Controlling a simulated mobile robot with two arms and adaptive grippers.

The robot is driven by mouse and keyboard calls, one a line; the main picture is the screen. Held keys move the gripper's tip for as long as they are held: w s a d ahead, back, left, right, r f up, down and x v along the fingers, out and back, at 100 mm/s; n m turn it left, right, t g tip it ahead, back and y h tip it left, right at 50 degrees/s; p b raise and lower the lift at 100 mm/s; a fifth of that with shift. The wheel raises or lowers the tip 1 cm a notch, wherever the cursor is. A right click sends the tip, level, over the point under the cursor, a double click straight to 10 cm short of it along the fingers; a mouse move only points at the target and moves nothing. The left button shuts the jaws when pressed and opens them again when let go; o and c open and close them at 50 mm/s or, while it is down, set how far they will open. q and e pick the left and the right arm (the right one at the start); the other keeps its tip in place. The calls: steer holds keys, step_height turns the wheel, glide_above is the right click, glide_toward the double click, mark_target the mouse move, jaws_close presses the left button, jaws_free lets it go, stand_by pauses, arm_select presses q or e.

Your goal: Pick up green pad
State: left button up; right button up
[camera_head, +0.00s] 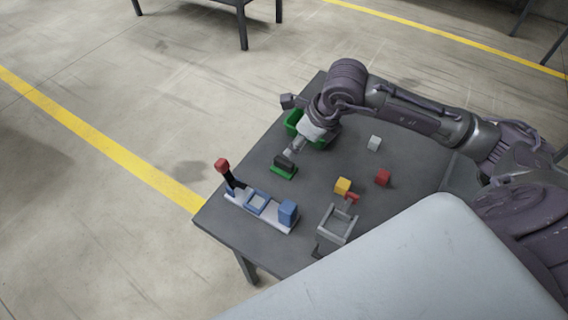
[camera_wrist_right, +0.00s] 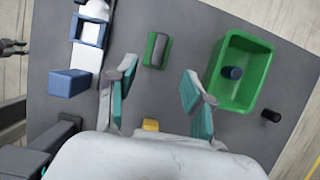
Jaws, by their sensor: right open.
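The green pad (camera_head: 284,173) lies flat on the dark table, with a dark grey block-like part on its top. In the right wrist view the pad (camera_wrist_right: 149,60) shows upright in the picture, just beyond the fingertips. My right gripper (camera_head: 294,150) is over the table just above the pad. In its wrist view the two teal-lined fingers (camera_wrist_right: 160,82) are wide apart with nothing between them. The gap between the fingers lines up with the pad, and I see no contact.
A green bin (camera_wrist_right: 257,106) holding a dark cylinder stands beside the pad. Another dark cylinder (camera_wrist_right: 271,115) lies outside it. A white base with a blue frame (camera_head: 256,201) and blue block (camera_head: 288,212) is opposite.

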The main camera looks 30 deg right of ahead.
glide_above(284, 160)
steer(key=s, duration=0.2)
steer(key=f, duration=0.5)
steer(key=shift+d+p, duration=0.3)
steer(key=p+x, duration=0.1)
steer(key=x, duration=0.3)
steer(key=shift+w+f+p, duration=0.15)
steer(key=shift+f+p, duration=0.15)
steer(key=shift+p, duration=0.05)
steer(key=shift+w+f, duration=0.2)
steer(key=shift+f, duration=0.3)
jaws_close()
